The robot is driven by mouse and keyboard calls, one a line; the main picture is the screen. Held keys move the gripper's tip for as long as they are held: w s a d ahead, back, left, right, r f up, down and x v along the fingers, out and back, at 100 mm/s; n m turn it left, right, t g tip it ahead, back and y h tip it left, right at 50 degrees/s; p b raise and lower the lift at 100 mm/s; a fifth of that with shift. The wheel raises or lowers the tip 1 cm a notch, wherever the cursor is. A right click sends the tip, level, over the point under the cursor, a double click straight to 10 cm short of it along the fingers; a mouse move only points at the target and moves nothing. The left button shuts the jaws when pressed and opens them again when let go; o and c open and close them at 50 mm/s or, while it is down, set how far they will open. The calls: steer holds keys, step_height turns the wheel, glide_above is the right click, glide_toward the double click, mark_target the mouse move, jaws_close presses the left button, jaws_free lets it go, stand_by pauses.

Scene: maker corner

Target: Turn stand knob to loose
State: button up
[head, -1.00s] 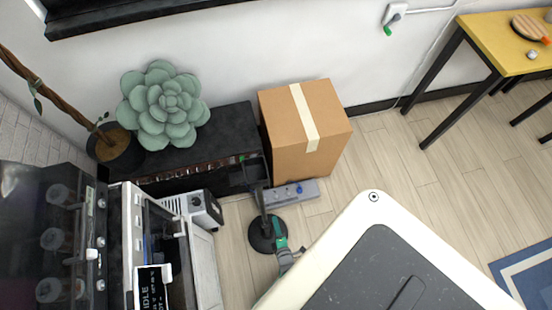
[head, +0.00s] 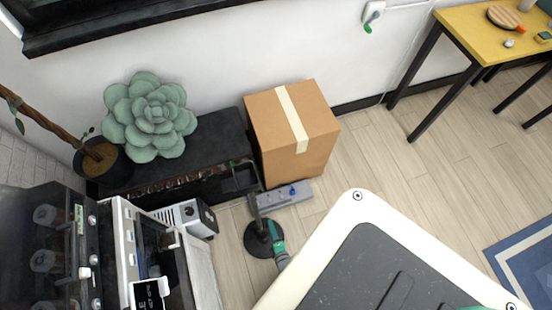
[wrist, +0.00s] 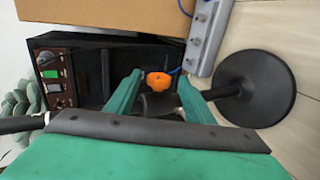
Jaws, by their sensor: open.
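The stand is black, with a round base (head: 258,240) on the floor and an upright pole; its base also shows at the right in the wrist view (wrist: 262,88). An orange knob (wrist: 158,82) sits on the stand's dark stem. The head view does not show the knob clearly. My gripper (wrist: 160,77) is open, with one green finger on each side of the knob. The fingertips look level with the knob or just around it; I cannot tell whether either finger touches it. In the head view my gripper (head: 273,231) is low, beside the pole and over the base.
A cardboard box (head: 310,140) and a grey power strip (head: 285,195) are just behind the stand. A low black cabinet (head: 205,145) with a succulent (head: 150,118) stands at the left. White machines (head: 190,215) crowd the near left. Open wooden floor lies right of the box.

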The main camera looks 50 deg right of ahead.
steer(key=v, duration=1)
steer(key=shift+a, duration=0.1)
